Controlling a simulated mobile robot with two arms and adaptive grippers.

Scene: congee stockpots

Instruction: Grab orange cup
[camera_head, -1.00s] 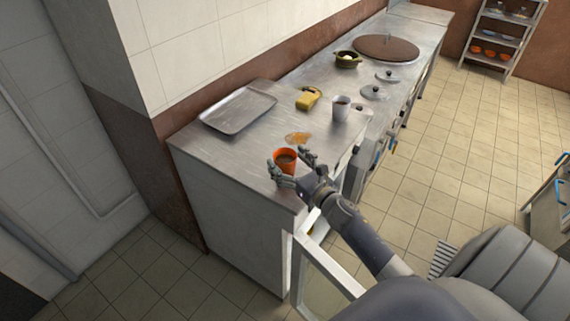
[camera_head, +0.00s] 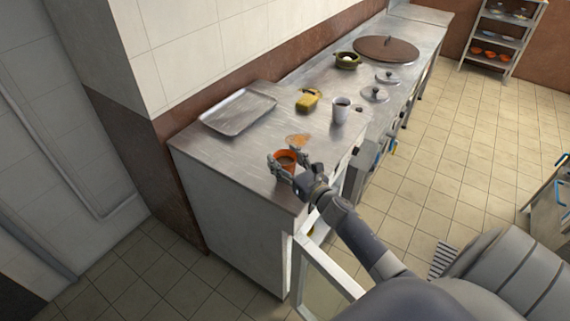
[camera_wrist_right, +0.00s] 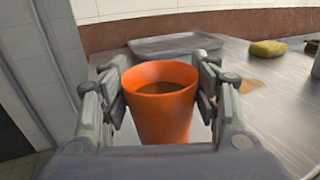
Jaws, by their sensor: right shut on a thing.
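The orange cup (camera_head: 284,160) stands upright near the front edge of the steel counter, with brown liquid inside. In the right wrist view the cup (camera_wrist_right: 162,108) is centred between the fingers. My right gripper (camera_head: 287,168) is shut on it, one finger on each side. The gripper's fingers (camera_wrist_right: 162,95) also flank the cup in the right wrist view. The cup's base is partly hidden, and I cannot tell whether it is clear of the counter. My left gripper is not in view.
A metal tray (camera_head: 215,121) lies at the counter's back left. A brown spill (camera_head: 298,140) is behind the cup. The counter's left front is clear.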

